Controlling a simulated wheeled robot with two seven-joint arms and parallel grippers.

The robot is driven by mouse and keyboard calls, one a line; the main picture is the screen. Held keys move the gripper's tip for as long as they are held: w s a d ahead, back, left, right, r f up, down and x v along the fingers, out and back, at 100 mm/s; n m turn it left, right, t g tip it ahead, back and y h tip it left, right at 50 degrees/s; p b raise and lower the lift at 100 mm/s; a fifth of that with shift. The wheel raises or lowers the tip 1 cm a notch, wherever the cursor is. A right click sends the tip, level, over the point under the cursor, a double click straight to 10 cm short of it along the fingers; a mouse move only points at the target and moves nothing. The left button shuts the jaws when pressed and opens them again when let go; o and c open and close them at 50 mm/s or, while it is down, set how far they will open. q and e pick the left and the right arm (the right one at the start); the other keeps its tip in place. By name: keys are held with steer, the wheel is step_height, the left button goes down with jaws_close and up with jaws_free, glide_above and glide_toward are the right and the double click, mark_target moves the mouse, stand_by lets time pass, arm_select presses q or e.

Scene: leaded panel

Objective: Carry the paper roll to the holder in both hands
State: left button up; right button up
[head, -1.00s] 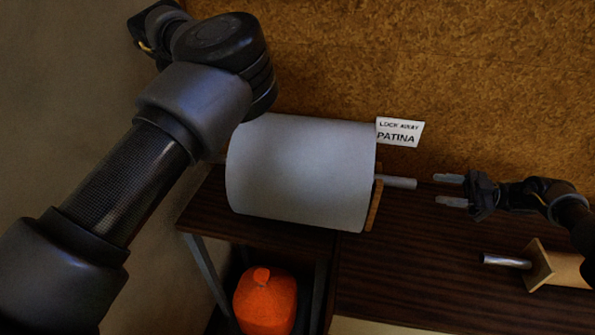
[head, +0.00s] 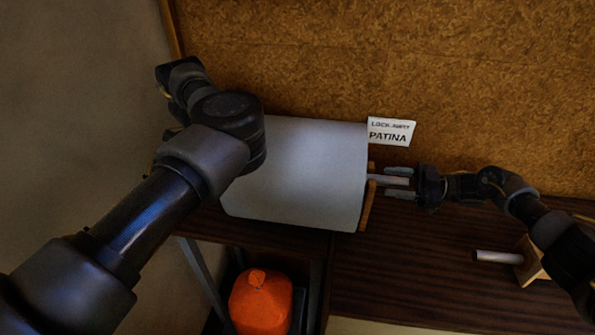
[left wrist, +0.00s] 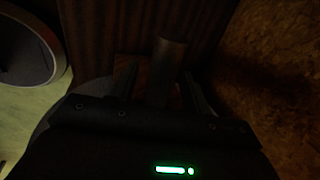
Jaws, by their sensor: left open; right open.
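The paper roll (head: 300,175) is a large pale cylinder on the left of the dark wooden bench, lying roughly across the view. A thin wooden end plate (head: 367,197) stands at its right end, and a light rod end (head: 393,180) sticks out past it. My right gripper (head: 399,183) is open, its fingers on either side of this rod end; contact cannot be told. My left arm covers the roll's left end in the head view. In the dark left wrist view my left gripper (left wrist: 168,90) is open, with a rod end (left wrist: 166,62) between its fingers. I cannot make out the holder for certain.
A second metal rod (head: 497,256) with a wooden block (head: 531,262) lies at the right of the bench. An orange container (head: 261,302) sits below the bench. A "PATINA" sign (head: 391,132) is on the cork wall (head: 470,80) behind.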

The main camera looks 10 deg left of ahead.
arm_select(q)
steer(key=shift+c, duration=0.5)
arm_select(e)
steer(key=shift+c, duration=0.4)
arm_select(q)
jaws_close()
arm_select(e)
jaws_close()
